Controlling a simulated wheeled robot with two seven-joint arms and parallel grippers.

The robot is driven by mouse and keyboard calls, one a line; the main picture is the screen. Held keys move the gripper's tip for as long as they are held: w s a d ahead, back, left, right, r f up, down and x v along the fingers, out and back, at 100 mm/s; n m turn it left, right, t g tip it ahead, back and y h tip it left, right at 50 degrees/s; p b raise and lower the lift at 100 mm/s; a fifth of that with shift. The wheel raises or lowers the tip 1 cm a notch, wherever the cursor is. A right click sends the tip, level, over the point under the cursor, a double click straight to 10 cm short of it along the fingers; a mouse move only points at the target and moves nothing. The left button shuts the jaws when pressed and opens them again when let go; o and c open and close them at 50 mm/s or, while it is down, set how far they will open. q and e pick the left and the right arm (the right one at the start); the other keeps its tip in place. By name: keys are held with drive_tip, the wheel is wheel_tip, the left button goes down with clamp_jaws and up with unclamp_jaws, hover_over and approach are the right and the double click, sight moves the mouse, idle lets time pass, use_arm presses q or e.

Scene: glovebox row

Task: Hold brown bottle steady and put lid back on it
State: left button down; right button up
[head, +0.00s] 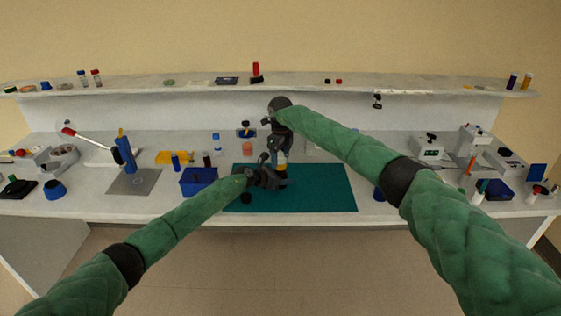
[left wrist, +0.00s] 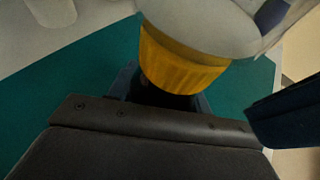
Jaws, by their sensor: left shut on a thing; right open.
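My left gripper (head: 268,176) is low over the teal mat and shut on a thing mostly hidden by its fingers. That thing looks like the brown bottle, showing only as a dark part (left wrist: 178,101) between the jaws in the left wrist view. Close above is a yellow ribbed piece (left wrist: 180,62) under a wide white shape (left wrist: 200,22); I cannot tell whether these belong to the bottle. My right gripper (head: 281,152) is open and points down just above the left one. A small black piece (head: 246,198) lies on the mat; I cannot tell if it is the lid.
The teal mat (head: 325,190) is bare on its right side. A blue bin (head: 199,181) stands at its left edge, with a blue stand (head: 126,150) farther left. Small bottles stand behind the mat. A shelf (head: 200,90) runs along the back. Instruments (head: 432,148) stand at right.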

drive_tip(key=shift+r, duration=1.1)
drive_tip(key=shift+r, duration=0.1)
drive_tip(key=shift+c, duration=0.3)
drive_tip(key=shift+r+n, duration=0.9)
drive_tip(key=shift+r, duration=0.8)
drive_tip(key=shift+f, duration=0.15)
drive_tip(key=shift+f, duration=3.9)
